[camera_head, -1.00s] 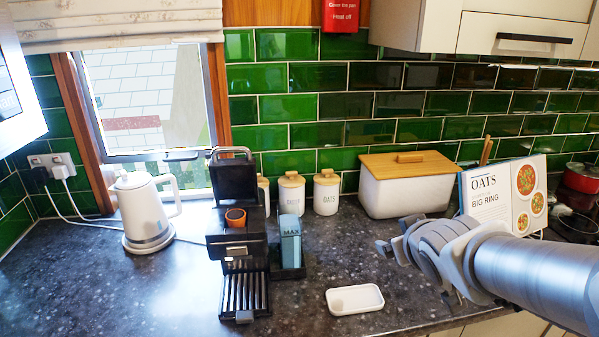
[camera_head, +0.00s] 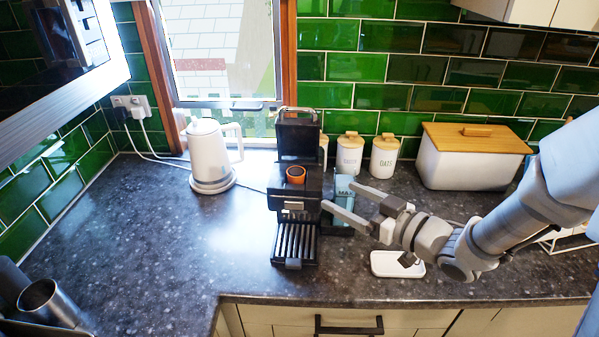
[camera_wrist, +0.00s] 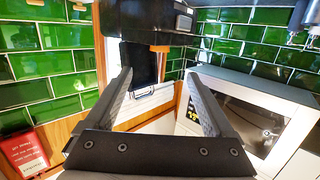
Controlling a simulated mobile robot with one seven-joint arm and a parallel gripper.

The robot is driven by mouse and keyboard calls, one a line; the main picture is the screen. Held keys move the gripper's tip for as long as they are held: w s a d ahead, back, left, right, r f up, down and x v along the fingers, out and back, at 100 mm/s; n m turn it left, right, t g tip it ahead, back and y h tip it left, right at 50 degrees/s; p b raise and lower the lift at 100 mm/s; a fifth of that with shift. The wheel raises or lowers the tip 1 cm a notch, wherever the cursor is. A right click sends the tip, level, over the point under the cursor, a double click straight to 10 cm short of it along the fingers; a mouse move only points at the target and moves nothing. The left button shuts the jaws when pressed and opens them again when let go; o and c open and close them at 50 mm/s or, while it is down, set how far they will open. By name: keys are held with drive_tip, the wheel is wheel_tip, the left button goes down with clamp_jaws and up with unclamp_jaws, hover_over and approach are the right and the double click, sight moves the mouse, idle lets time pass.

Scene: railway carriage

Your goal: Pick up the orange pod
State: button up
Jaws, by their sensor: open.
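The orange pod (camera_head: 296,174) is a small round cup with a dark inside. It sits in the top of the black coffee machine (camera_head: 295,207), whose lid stands raised. In the wrist view, a small orange patch (camera_wrist: 160,48) shows at the edge of a dark body near the top, and it looks like the pod. My gripper (camera_head: 341,197) is open and empty. Its fingers point left toward the machine, to the right of the pod and apart from it. In the wrist view the two fingers (camera_wrist: 163,78) are spread wide.
A white tray (camera_head: 385,265) lies below my arm. Canisters (camera_head: 384,157) and a white bread bin (camera_head: 470,163) line the wall. A white kettle (camera_head: 209,158) stands left.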

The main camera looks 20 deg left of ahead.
sight(298, 173)
drive_tip(key=p+x, duration=0.1)
drive_tip(key=x, duration=0.9)
drive_tip(key=shift+w, duration=0.1)
drive_tip(key=shift+p+x, duration=0.85)
drive_tip(key=shift+x, duration=1.85)
drive_tip(key=shift+r, duration=0.15)
clamp_jaws()
